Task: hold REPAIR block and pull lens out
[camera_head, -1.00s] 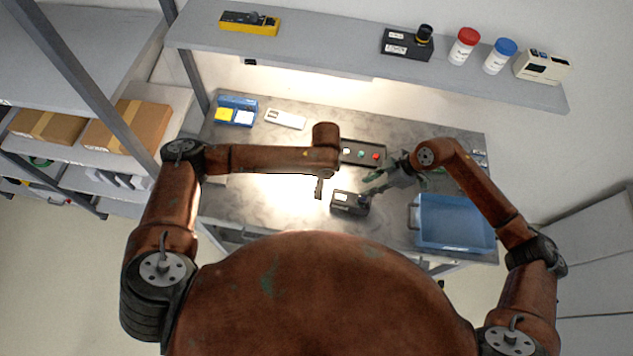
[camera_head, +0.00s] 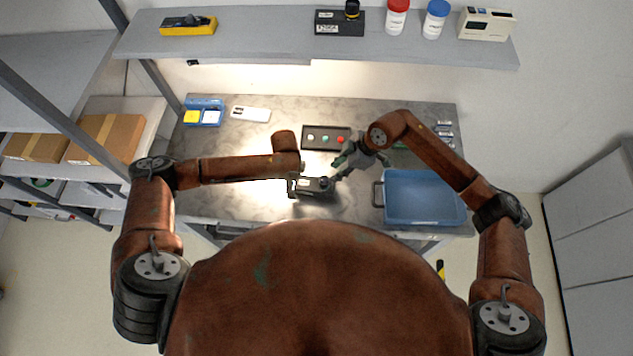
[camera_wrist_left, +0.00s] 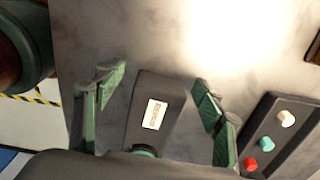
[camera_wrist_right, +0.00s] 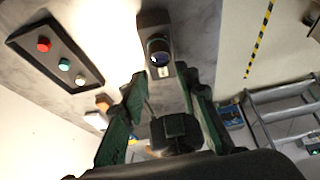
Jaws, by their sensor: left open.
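The REPAIR block (camera_head: 313,187) is a dark block on the bench with a white label. In the left wrist view the block (camera_wrist_left: 163,88) lies between the spread green fingers of my open left gripper (camera_wrist_left: 155,85), with gaps on both sides. The lens (camera_wrist_right: 159,50) is a black cylinder with bluish glass on the block. My right gripper (camera_head: 343,168) is just right of and behind the lens in the head view. Its fingers look apart in the right wrist view, with the lens beyond their tips. I cannot identify a dark shape (camera_wrist_right: 175,132) between them.
A button panel (camera_head: 312,137) lies behind the block. A blue bin (camera_head: 424,213) stands to the right on the bench. A blue tray (camera_head: 203,105) and a white device (camera_head: 251,113) are at the back left. The shelf (camera_head: 270,45) above holds another block with a lens (camera_head: 340,22).

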